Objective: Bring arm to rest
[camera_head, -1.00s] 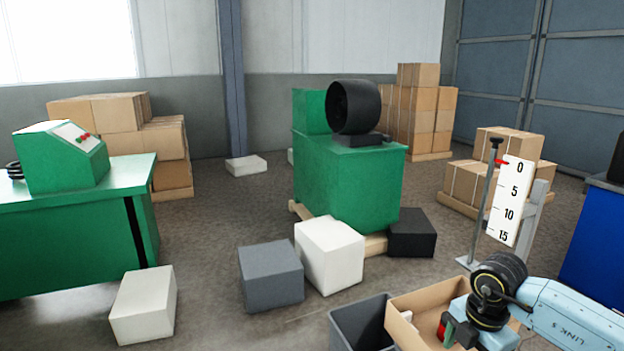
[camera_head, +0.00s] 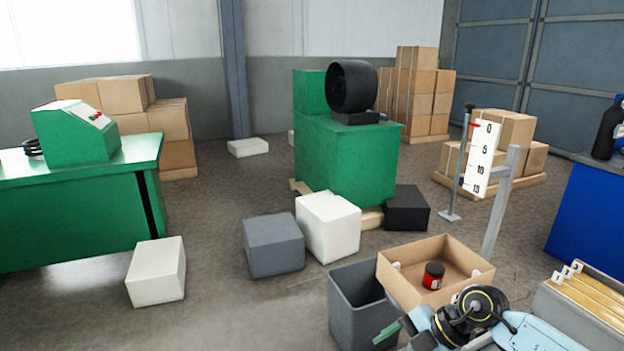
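My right arm comes in at the bottom right, and its gripper (camera_head: 392,333) is low, in front of the grey bin and the open cardboard box. One green finger shows; the rest is cut off or hidden, so its opening cannot be told. My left gripper is out of view.
An open cardboard box (camera_head: 462,262) holds a small red jar with a black top (camera_head: 433,276). A grey open bin (camera_head: 350,310) stands left of it. A file tray (camera_head: 560,325) is at the lower right, beside my arm. A scale board (camera_head: 481,158) stands behind. Floor at left is partly clear.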

